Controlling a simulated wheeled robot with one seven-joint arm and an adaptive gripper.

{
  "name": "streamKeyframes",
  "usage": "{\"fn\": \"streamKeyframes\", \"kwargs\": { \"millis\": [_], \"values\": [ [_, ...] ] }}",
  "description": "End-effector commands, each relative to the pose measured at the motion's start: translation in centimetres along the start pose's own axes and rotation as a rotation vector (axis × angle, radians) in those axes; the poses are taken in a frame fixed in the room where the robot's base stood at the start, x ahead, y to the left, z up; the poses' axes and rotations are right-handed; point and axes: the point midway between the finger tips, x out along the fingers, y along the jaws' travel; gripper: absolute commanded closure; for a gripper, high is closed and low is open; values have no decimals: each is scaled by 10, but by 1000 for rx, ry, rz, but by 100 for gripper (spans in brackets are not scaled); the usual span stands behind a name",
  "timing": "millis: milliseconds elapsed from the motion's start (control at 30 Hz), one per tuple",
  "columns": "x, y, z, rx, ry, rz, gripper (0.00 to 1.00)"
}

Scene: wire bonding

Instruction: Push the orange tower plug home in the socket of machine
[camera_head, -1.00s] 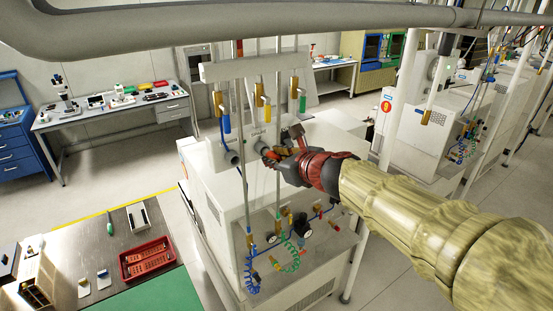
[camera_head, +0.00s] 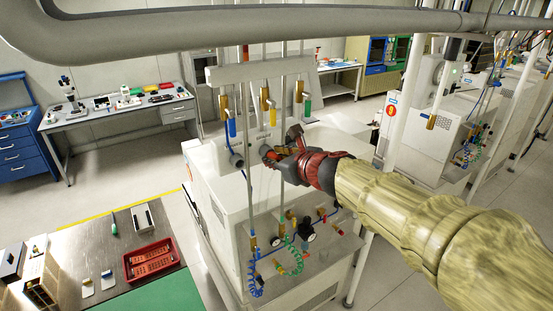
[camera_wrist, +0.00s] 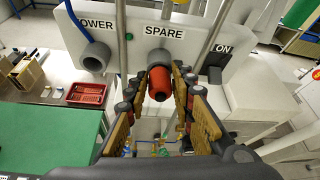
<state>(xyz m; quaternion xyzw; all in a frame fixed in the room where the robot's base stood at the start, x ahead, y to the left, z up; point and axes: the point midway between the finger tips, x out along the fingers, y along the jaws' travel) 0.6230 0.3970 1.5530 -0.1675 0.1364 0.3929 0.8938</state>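The orange plug (camera_wrist: 159,86) is in front of the grey socket marked SPARE (camera_wrist: 157,57) on the machine's white panel and lines up with it. I cannot tell how deep it sits. My gripper (camera_wrist: 161,78) has one finger on each side of the plug; I cannot tell whether the pads touch it. In the head view my gripper (camera_head: 273,154) is at the machine's front panel and hides most of the plug. The grey socket marked TOWER (camera_wrist: 97,56) is to the left, with no plug visible in it; it also shows in the head view (camera_head: 237,160).
Vertical pipes (camera_head: 248,120) stand before the panel. The ON label (camera_wrist: 222,48) and a dark switch (camera_wrist: 214,75) are close at the right. Valves and coiled hoses (camera_head: 280,252) lie below. A table with a red tray (camera_head: 151,261) stands at the left.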

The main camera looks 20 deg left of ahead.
Motion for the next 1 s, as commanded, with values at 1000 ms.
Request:
{"fn": "streamKeyframes", "kwargs": {
  "millis": [1000],
  "values": [
    [-66, 0, 0, 0, -1, -1, 57]
  ]
}}
